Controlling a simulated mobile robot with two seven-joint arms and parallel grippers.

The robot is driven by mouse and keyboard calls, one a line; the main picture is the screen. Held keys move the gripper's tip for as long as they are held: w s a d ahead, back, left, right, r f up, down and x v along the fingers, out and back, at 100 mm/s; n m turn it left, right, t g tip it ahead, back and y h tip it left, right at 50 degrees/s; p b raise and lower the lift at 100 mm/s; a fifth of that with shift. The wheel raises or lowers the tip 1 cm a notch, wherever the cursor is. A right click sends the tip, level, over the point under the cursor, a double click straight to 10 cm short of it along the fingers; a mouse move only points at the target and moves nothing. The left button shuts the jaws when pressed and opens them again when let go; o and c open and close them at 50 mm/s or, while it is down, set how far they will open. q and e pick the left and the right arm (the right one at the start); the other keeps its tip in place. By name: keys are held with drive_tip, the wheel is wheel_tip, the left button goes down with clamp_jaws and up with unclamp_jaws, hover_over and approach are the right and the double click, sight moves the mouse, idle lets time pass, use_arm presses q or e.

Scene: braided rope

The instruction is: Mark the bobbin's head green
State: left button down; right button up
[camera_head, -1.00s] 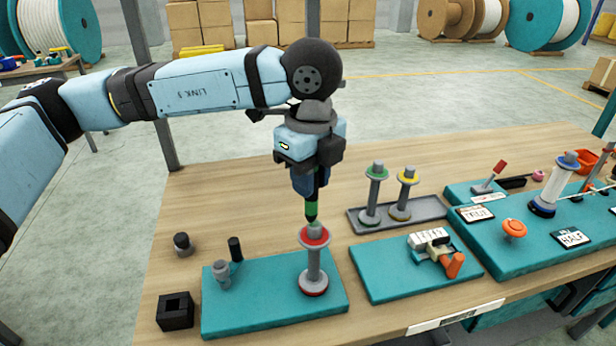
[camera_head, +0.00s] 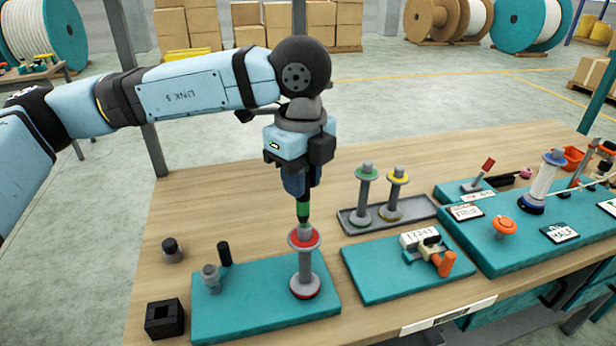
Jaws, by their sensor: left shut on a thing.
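The bobbin (camera_head: 304,265) stands upright on the left teal board (camera_head: 240,312). It has a grey shaft, red flanges at top and bottom, and a grey head (camera_head: 305,230) on top. My left gripper (camera_head: 302,196) points straight down above the bobbin, shut on a marker (camera_head: 303,210) with a green band and a dark lower end. The marker's tip is at the bobbin's head; I cannot tell whether it touches. No green shows on the head. My right gripper is not in view.
A grey tray (camera_head: 424,212) holds a green-flanged bobbin (camera_head: 365,190) and a yellow-flanged bobbin (camera_head: 394,190). A black square holder (camera_head: 164,318) and a dark knob (camera_head: 172,250) stand left. A counter (camera_head: 420,238) is on the middle board. Bare wood lies behind the left board.

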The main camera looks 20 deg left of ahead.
use_arm(q)
drive_tip(key=shift+s+a, duration=0.25)
drive_tip(key=shift+a, duration=0.1)
drive_tip(key=shift+d, duration=0.1)
drive_tip(key=shift+w+d+b, duration=0.35)
drive_tip(key=shift+w+d, duration=0.3)
drive_tip(key=shift+d, duration=0.15)
drive_tip(key=shift+a, duration=0.1)
drive_tip(key=shift+s+a, duration=0.1)
drive_tip(key=shift+s, duration=0.05)
drive_tip(key=shift+s+a+b, duration=0.4)
drive_tip(key=shift+s+a, duration=0.1)
drive_tip(key=shift+a, duration=0.2)
